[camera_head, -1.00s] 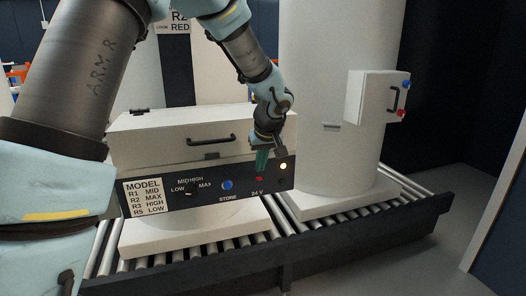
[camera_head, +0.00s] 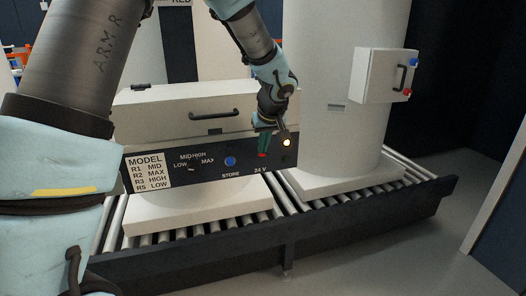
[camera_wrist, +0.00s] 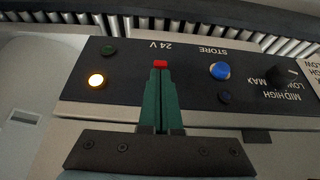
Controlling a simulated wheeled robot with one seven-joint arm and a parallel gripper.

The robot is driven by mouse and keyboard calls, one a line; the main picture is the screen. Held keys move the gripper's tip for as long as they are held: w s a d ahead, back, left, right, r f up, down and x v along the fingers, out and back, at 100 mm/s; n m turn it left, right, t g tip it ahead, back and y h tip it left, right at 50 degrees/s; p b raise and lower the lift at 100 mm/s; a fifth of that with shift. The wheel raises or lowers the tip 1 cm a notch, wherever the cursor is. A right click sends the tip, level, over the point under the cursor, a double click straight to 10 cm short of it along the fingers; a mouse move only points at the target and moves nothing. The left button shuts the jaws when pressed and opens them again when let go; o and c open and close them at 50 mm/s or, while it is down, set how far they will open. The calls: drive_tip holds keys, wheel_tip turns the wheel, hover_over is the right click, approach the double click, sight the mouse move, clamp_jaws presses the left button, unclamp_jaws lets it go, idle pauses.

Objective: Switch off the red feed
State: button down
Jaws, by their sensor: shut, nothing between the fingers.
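The control box (camera_head: 200,120) has a dark front panel with a small red switch (camera_head: 262,154) above the 24 V label. In the wrist view the red switch (camera_wrist: 160,64) shows right at the fingertips. My gripper (camera_head: 265,140) is shut and empty, with its green fingers pointing at the red switch. The fingertips (camera_wrist: 160,72) are touching it or very close; I cannot tell which. A lamp (camera_head: 287,142) right of the switch glows yellow-white. It also glows in the wrist view (camera_wrist: 96,81).
The panel has a blue button (camera_head: 230,161), a MID/HIGH/LOW/MAX dial (camera_head: 191,168) and a model label (camera_head: 148,172). A white tank (camera_head: 340,60) with a side box (camera_head: 384,75) stands to the right on the roller conveyor (camera_head: 400,190).

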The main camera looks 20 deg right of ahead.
drive_tip(key=shift+s+f+t+b, duration=0.2)
drive_tip(key=shift+f+t+b, duration=0.25)
drive_tip(key=shift+b, duration=3.05)
drive_tip(key=b, duration=0.3)
drive_tip(key=f+t+b, duration=0.1)
drive_tip(key=b, duration=0.2)
drive_tip(key=shift+s+t, duration=0.25)
drive_tip(key=t+b, duration=0.1)
drive_tip(key=b, duration=0.7)
drive_tip(key=s+t+b, duration=0.1)
drive_tip(key=t+b, duration=0.1)
drive_tip(key=b, duration=0.6)
drive_tip(key=shift+a+f+h, duration=0.1)
drive_tip(key=shift+h, duration=0.3)
drive_tip(key=shift+w+r, duration=0.1)
drive_tip(key=shift+r, duration=0.1)
drive_tip(key=shift+r, duration=0.6)
